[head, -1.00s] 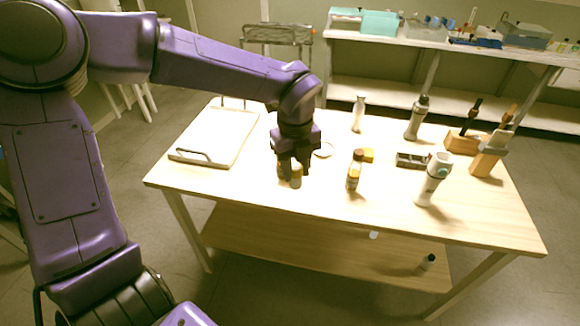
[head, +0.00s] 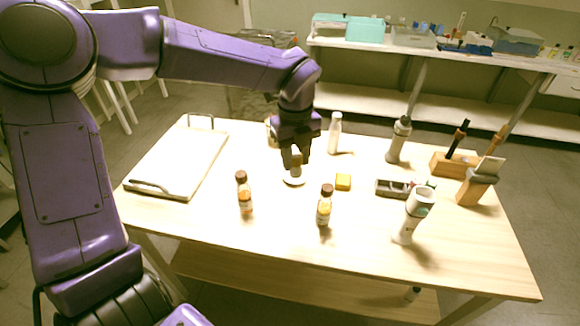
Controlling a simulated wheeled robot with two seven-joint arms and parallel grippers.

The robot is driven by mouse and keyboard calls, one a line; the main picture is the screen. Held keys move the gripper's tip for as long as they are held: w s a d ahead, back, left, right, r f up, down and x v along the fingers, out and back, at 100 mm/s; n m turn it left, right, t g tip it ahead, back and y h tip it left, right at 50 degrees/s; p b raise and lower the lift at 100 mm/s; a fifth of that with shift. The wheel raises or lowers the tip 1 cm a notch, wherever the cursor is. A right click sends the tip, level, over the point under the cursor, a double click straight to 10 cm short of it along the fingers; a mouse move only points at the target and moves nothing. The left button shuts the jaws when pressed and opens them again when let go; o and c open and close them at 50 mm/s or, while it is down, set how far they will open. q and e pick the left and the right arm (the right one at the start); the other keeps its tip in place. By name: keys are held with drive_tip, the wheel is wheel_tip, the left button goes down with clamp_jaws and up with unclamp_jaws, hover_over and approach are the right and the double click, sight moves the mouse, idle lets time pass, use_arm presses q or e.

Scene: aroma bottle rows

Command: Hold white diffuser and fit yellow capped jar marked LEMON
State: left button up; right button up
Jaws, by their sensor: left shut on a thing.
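My left gripper (head: 296,160) is shut on a small pale thing, mostly hidden by the fingers, above a white round disc (head: 293,181) on the table. I cannot tell what it is. Two amber bottles with brown caps stand upright, one (head: 245,194) front left of the gripper and one (head: 324,207) front right; their labels are too small to read. A white handheld device (head: 413,214) with a round opening at its top stands upright at the right; it may be the diffuser. No yellow-capped jar can be made out. My right gripper is not in view.
A yellow block (head: 343,181) and a grey compartment box (head: 393,188) lie near the middle. A white tray (head: 180,160) fills the left. A white bottle (head: 335,132), a grey bottle (head: 399,140) and wooden holders (head: 452,166) stand behind. The table's front is clear.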

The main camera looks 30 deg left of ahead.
use_arm(q)
drive_tip(key=w+d+r, duration=0.6)
drive_tip(key=w+d, duration=0.4)
drive_tip(key=w, duration=0.3)
drive_tip(key=d+f+m, duration=0.1)
drive_tip(key=d+f, duration=0.2)
drive_tip(key=d, duration=1.5)
drive_tip(key=shift+w+f+m, duration=0.2)
drive_tip(key=shift+m, duration=0.2)
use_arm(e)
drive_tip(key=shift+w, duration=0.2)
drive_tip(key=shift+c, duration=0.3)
